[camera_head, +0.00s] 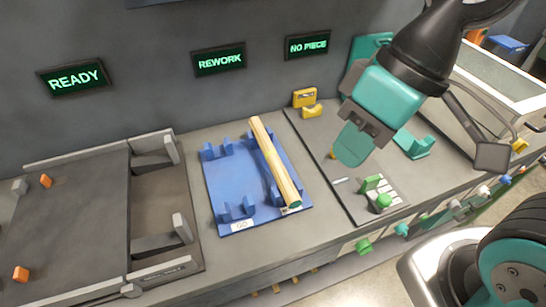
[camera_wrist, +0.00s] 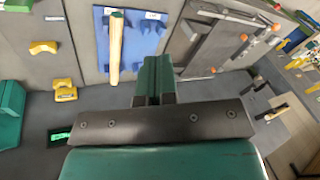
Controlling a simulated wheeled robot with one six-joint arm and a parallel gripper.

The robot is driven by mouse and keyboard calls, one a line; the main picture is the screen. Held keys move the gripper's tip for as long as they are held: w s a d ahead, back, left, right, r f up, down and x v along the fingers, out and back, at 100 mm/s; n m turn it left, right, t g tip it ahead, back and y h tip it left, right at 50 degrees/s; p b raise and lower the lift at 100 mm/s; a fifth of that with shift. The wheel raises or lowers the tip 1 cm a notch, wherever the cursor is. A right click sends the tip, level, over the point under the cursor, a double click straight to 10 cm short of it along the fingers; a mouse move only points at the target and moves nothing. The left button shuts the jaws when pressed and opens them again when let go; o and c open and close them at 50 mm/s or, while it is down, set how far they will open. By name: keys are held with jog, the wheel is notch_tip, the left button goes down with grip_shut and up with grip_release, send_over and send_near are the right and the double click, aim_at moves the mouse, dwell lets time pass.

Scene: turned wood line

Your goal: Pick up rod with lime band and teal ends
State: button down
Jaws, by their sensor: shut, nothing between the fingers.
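A pale wooden rod (camera_head: 273,160) lies lengthwise along the right side of a blue cradle plate (camera_head: 228,185). Its near end looks teal-green; I cannot make out a lime band clearly. In the wrist view the rod (camera_wrist: 115,48) shows left of my fingers, with a green end at the top. My teal gripper (camera_head: 352,146) is above the grey mat to the right of the cradle, apart from the rod. Its fingers (camera_wrist: 153,80) are shut together with nothing between them.
The cradle's left pair of blue supports (camera_head: 237,209) is empty. A grey fixture (camera_head: 85,220) stands left. Signs reading READY, REWORK and NO PIECE hang on the wall.

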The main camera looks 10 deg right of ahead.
jog(key=c, duration=1.7)
grip_release()
jog(key=o, duration=0.8)
jog(key=w+f+b, duration=0.1)
jog(key=w+f, duration=0.1)
jog(key=shift+w+f+m+y+b, duration=0.25)
jog(key=shift+w+m+y+b, duration=0.05)
jog(key=shift+w+m+b, duration=0.1)
jog(key=shift+o, duration=1.3)
jog(key=w+d+f+m+y+b, duration=0.1)
jog(key=w+f+m+b, duration=0.1)
jog(key=w+f, duration=0.3)
jog(key=shift+w+d+f+y+b, duration=0.15)
jog(key=shift+w+y+b, duration=0.25)
jog(key=shift+w+b, duration=0.4)
jog(key=m+t+y+b, duration=0.3)
jog(key=m+t+b, duration=0.1)
jog(key=m, duration=0.1)
send_near(274, 149)
jog(key=x, duration=0.1)
jog(key=p+x, duration=0.2)
jog(key=x, duration=0.1)
jog(key=shift+s+f, duration=0.2)
jog(key=shift+s, duration=0.1)
jog(key=shift+p+x, duration=0.9)
jog(key=shift+x, duration=2.3)
